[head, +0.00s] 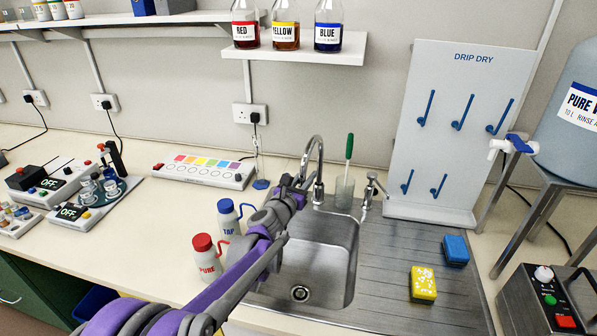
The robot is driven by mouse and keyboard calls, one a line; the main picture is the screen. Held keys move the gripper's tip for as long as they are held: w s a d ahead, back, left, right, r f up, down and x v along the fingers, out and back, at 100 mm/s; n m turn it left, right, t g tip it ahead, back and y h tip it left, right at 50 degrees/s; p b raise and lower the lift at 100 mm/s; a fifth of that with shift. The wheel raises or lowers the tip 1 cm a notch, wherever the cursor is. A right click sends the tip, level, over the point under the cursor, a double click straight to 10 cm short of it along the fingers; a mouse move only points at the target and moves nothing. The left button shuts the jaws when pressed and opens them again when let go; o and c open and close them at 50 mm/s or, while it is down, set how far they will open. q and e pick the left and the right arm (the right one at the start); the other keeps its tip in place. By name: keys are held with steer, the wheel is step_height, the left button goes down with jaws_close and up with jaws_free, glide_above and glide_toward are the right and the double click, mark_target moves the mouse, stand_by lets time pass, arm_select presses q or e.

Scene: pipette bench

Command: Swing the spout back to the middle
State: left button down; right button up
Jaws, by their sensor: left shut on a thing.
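The chrome tap spout (321,155) rises behind the sink (349,262) as a tall hook. Its arch bends over to the left, and its free end comes down near the sink's back left corner. My left gripper (300,183) is shut on the spout's lower free end. My purple and grey left arm reaches up from the bottom left and hides the sink's left edge. The fingertips are small and partly hidden by the wrist. My right gripper is not in view.
A beaker with a green-handled brush (349,150) and a small tap lever (370,190) stand right of the spout. PURE (207,262) and TAP (228,217) bottles stand left of the sink. Yellow (423,284) and blue (456,250) sponges lie on the drainboard. The basin looks empty.

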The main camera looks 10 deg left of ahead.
arm_select(q)
steer(key=shift+d, duration=0.6)
steer(key=c, duration=0.7)
jaws_free()
steer(key=b+v, duration=0.1)
steer(key=v, duration=1)
